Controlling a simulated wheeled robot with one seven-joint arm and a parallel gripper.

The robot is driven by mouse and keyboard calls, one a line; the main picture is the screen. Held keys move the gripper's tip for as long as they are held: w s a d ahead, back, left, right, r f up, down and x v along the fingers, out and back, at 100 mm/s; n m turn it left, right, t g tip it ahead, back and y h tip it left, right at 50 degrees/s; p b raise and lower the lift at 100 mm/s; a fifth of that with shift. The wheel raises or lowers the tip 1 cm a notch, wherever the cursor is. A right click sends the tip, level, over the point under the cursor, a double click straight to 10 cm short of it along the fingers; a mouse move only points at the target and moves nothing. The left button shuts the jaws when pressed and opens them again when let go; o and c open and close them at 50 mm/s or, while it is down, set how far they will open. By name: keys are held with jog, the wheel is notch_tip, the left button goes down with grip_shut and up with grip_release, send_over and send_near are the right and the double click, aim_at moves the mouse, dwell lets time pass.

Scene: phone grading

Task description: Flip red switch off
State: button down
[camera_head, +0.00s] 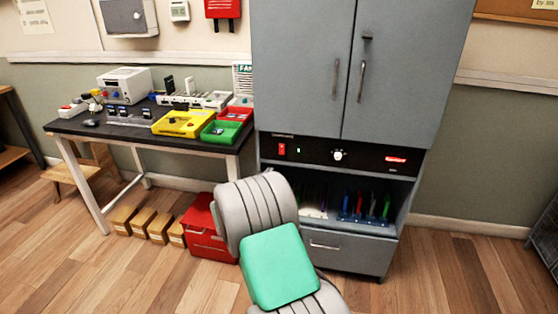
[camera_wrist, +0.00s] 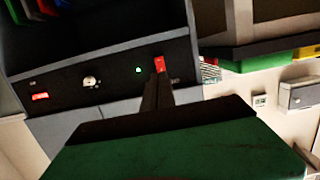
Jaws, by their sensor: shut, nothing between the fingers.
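The red switch (camera_head: 282,149) is at the left end of the black control panel (camera_head: 360,155) on the grey cabinet. In the wrist view, which is turned over, the red switch (camera_wrist: 160,63) shows right at the tips of my gripper (camera_wrist: 158,82). The dark fingers are closed together, with nothing between them. They overlap the switch's lower edge in that view; I cannot tell whether they touch it. A green light (camera_wrist: 138,70) glows beside the switch. In the head view my gripper is hidden behind my arm.
The panel also has a white knob (camera_head: 338,155) and a red label (camera_head: 396,159). Below it is an open shelf with coloured items (camera_head: 365,206). Left stands a workbench (camera_head: 90,133) with yellow and green trays, and a red box (camera_head: 203,230) on the floor.

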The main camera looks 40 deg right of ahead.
aim_at(281, 152)
jog(key=shift+w+d+r, duration=0.1)
jog(key=shift+d+r, duration=0.1)
jog(key=shift+d, duration=0.1)
jog(key=x, duration=1.4)
jog(key=shift+r, duration=0.25)
jog(key=shift+b, duration=0.3)
